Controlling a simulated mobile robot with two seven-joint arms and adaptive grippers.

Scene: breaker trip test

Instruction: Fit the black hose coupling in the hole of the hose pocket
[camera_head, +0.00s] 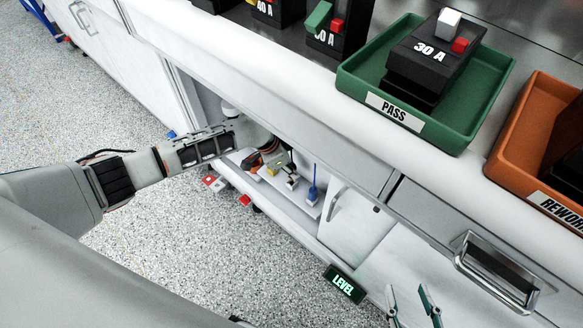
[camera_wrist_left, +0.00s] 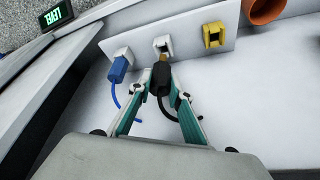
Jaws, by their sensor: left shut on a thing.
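The black hose coupling (camera_wrist_left: 160,81) with a brass-coloured tip is between the fingertips of my left gripper (camera_wrist_left: 154,90), which is shut on it. A dark hose trails from it behind the right finger. Its tip points at the white middle pocket (camera_wrist_left: 162,45) on an upright panel and appears just below or at it; I cannot tell whether it is inside the hole. In the head view my left arm reaches into an open cabinet; its gripper is hard to make out there. My right gripper (camera_head: 412,306) is open and empty at the bottom of the head view.
A blue coupling (camera_wrist_left: 118,68) sits at the left white pocket. A yellow pocket (camera_wrist_left: 214,35) and an orange ring (camera_wrist_left: 263,9) are to the right. The cabinet edge and a LEVEL display (camera_head: 344,284) are close by. A green PASS tray (camera_head: 367,84) stands on the counter above.

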